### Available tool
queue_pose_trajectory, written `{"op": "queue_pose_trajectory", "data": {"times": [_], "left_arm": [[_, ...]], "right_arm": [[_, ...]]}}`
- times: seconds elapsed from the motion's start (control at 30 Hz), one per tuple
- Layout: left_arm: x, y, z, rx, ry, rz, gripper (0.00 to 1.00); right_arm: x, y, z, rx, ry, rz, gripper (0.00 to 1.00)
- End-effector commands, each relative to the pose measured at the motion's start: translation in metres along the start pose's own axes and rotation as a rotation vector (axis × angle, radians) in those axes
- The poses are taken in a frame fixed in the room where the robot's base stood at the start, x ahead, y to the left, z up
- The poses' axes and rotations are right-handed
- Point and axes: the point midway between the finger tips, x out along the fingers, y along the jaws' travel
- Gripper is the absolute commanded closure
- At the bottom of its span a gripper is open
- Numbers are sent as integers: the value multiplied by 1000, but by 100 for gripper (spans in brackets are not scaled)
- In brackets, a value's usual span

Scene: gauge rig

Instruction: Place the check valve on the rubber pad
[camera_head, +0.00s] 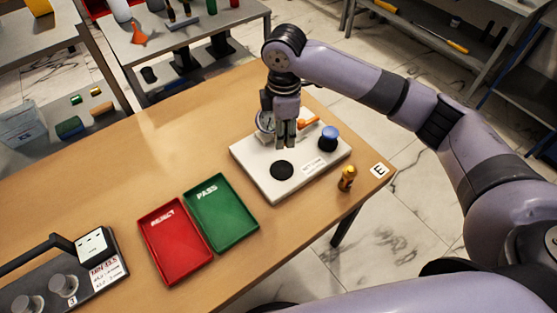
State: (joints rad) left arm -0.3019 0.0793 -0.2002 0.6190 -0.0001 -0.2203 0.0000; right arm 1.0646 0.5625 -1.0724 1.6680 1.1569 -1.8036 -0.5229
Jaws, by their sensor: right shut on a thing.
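A white rig base (262,186) stands on the wooden table with a round black pad (282,170), which looks like the rubber pad, on its near part. My right gripper (286,145) points down over the rig, behind the pad in the picture. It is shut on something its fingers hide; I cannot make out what. A small upright brass fitting (347,178) with a dark band stands on the table right of the rig, apart from the gripper. I cannot tell whether this fitting or the hidden thing is the check valve. My left gripper is out of view.
On the rig are a gauge (265,123), an orange lever (308,122) and a blue-topped knob (329,133), all near my gripper. A red REJECT tray (173,243) and green PASS tray (222,213) lie left. A dark fixture (98,244) stands front left.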

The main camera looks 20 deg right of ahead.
Motion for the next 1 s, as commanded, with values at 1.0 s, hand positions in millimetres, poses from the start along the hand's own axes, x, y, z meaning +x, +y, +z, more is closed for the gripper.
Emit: {"op": "queue_pose_trajectory", "data": {"times": [1.0], "left_arm": [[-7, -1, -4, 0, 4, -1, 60]], "right_arm": [[126, 0, -1, -2, 1, 2, 100]]}}
